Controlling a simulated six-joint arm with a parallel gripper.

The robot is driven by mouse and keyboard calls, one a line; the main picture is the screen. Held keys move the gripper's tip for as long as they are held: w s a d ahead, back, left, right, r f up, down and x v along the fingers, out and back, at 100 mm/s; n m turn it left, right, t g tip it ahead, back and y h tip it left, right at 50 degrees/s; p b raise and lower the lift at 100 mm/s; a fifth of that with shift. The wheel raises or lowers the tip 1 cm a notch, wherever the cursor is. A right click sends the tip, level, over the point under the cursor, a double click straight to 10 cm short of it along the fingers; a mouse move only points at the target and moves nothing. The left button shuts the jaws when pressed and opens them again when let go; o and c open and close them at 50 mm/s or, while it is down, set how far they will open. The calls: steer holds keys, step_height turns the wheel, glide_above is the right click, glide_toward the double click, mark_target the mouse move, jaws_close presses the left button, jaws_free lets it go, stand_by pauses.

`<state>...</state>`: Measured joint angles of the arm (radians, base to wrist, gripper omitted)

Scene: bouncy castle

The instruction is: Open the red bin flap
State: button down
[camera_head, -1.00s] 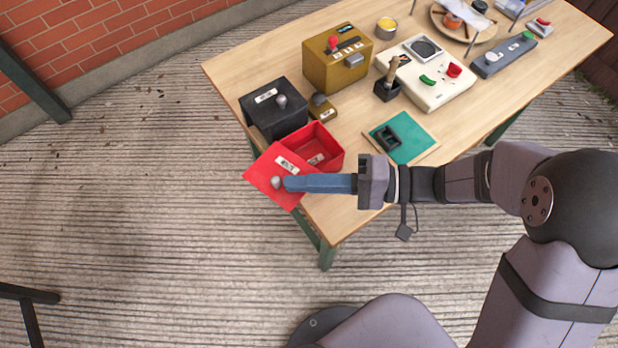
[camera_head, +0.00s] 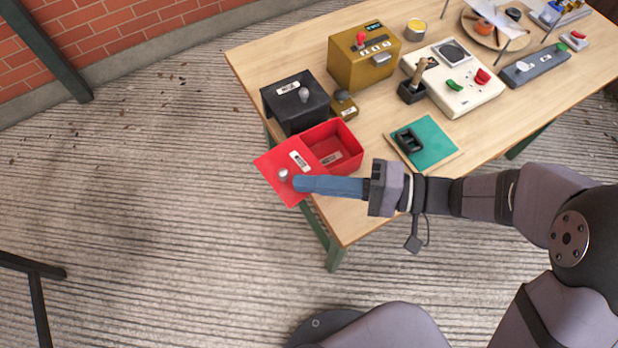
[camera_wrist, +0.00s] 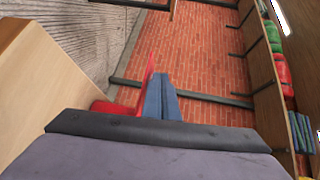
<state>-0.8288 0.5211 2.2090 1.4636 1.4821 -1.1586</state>
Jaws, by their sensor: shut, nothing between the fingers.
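The red bin (camera_head: 345,154) stands at the table's near left corner, its inside visible from above. Its red flap (camera_head: 272,164) is swung open and lies outward past the table edge, with a grey knob (camera_head: 283,174) and a white label on it. My gripper (camera_head: 298,184) is shut and empty, its blue fingers over the flap with the tips right beside the knob. I cannot tell whether they touch it. In the wrist view the shut fingers (camera_wrist: 160,98) are beside a thin edge-on red panel (camera_wrist: 149,85), with more red at lower left.
A black box (camera_head: 293,108) with a knob stands just behind the bin. A mustard box (camera_head: 362,60), a joystick, a cream panel (camera_head: 452,85) and a green pad (camera_head: 434,143) are on the table (camera_head: 262,55). Floor left of the table is clear.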

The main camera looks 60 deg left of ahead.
steer(key=s+d+v, duration=0.1)
steer(key=v, duration=0.8)
steer(key=shift+d, duration=0.15)
steer(key=w+d+f+m+t+h, duration=0.3)
steer(key=w+d+f+t, duration=0.1)
steer(key=d, duration=0.7)
steer(key=w+d+f+m+t+h, duration=0.3)
steer(key=w+d+m+t+h, duration=0.1)
steer(key=d, duration=0.6)
steer(key=w+d+f+m+t+h, duration=0.3)
steer(key=w+d+f+t, duration=0.1)
steer(key=d, duration=0.7)
step_height(320, 180, up, 22)
steer(key=w+d+t+p, duration=0.1)
steer(key=p, duration=2.1)
